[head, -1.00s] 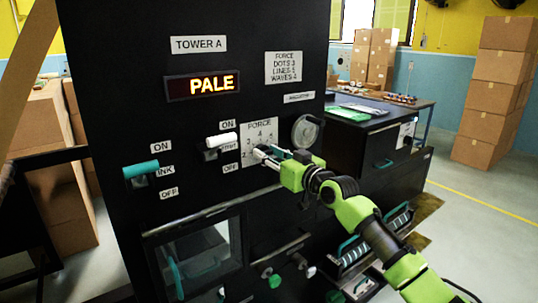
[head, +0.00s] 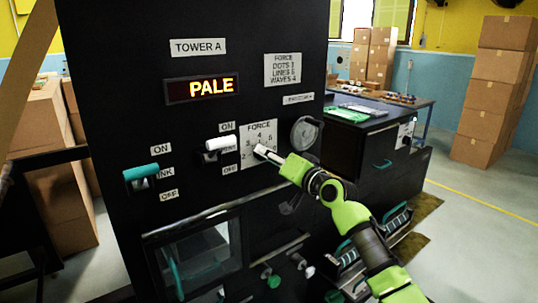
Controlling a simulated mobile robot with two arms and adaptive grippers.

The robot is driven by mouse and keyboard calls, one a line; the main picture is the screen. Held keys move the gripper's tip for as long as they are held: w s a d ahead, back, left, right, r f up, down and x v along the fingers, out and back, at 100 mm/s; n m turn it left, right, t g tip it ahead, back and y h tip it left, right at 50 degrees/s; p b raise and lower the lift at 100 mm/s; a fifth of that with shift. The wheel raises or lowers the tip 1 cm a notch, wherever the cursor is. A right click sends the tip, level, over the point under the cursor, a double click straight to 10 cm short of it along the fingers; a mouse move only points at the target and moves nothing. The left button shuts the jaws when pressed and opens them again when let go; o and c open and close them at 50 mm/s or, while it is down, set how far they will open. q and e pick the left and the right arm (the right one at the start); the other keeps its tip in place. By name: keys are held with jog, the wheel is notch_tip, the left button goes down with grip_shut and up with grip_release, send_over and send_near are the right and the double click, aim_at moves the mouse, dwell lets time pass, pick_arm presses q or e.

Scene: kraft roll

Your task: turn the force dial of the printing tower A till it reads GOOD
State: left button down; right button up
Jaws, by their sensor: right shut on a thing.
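The black front of tower A (head: 120,90) fills the left and middle of the head view. Its lit display (head: 203,87) reads PALE. The force dial's white plate (head: 262,133) shows FORCE and some numbers around its edge. My right gripper (head: 264,153) is at the dial, shut on the dial's knob, and it hides the knob and the lower right of the plate. The pointer's setting cannot be read. My left gripper is not in view.
A white lever (head: 220,143) sits just left of the dial and a teal INK lever (head: 141,173) farther left. A round gauge (head: 304,132) is to the right. A card (head: 283,69) lists force values for dots, lines and waves. Boxes (head: 492,90) stack at the right.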

jog(key=shift+f+m, duration=0.1)
jog(key=shift+m, duration=0.3)
jog(key=o, duration=1.1)
jog(key=v, duration=1.2)
